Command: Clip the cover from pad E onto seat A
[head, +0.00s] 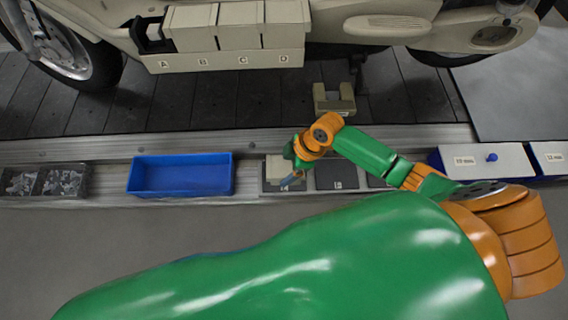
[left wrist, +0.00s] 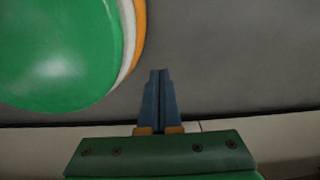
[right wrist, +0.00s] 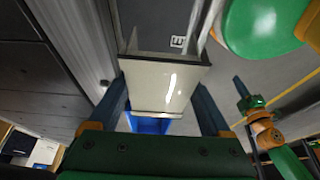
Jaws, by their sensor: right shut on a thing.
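The pale cover (head: 277,167) is at pad E (head: 270,186) in the head view. My right gripper (head: 291,178) is shut on it, and in the right wrist view the cover (right wrist: 164,84) sits between the two blue fingers. The pad's letter (right wrist: 179,41) shows just beyond it. I cannot tell whether the cover still touches the pad. Seat A (head: 152,36) is at the left end of the pale rack and shows a black, uncovered mount. My left gripper (left wrist: 160,75) has its fingers together, empty, over grey floor.
Seats B, C and D carry pale covers (head: 238,28). A blue bin (head: 180,176) stands left of the pads, beside dark trays (head: 45,182). A pale U-shaped piece (head: 334,100) stands between the pads and the vehicle. Lidded boxes (head: 485,160) are at right. Slats before the rack look clear at left.

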